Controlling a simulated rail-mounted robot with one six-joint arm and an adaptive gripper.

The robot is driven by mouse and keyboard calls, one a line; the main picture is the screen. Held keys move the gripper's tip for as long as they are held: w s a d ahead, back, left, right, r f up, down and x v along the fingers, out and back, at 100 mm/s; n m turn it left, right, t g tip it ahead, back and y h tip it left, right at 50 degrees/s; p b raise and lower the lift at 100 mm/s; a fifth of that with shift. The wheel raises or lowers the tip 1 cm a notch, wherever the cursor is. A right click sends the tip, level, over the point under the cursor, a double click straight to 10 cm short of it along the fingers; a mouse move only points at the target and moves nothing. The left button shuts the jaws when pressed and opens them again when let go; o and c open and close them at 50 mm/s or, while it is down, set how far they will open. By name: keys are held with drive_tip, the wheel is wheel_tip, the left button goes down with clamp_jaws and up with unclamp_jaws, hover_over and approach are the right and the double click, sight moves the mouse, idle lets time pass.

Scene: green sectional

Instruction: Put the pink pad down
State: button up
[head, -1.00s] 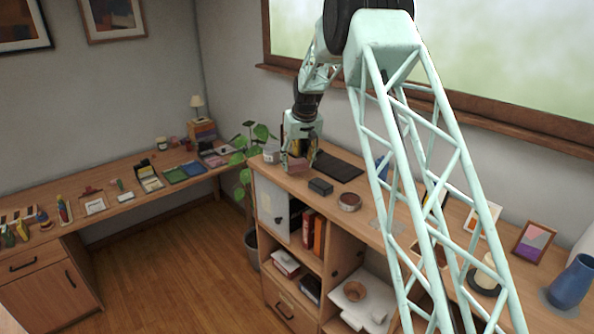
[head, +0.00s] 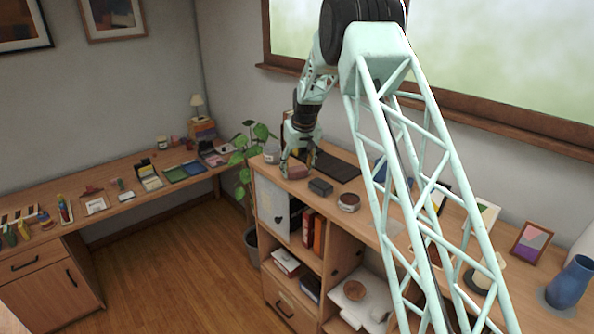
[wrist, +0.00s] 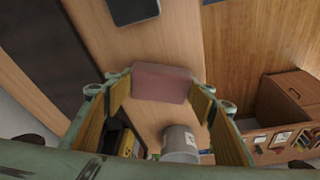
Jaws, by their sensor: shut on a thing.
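The pink pad (wrist: 162,82) is a small dull-pink block between the two fingertips of my gripper (wrist: 161,98) in the wrist view. My gripper is shut on it, one finger at each side. In the head view the pink pad (head: 297,172) shows under my gripper (head: 298,165), low at the left end of the wooden cabinet top (head: 330,205). I cannot tell whether the pad touches the top.
A dark mat (head: 335,166) lies behind. A grey can (wrist: 180,143) stands close to my gripper. Bare wood surrounds the pad.

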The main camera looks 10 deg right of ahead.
drive_tip(key=shift+f, duration=0.2)
drive_tip(key=o, duration=0.8)
drive_tip(key=shift+r, duration=0.2)
drive_tip(key=b+v, duration=0.1)
drive_tip(key=v, duration=1.1)
drive_tip(key=shift+b, duration=0.4)
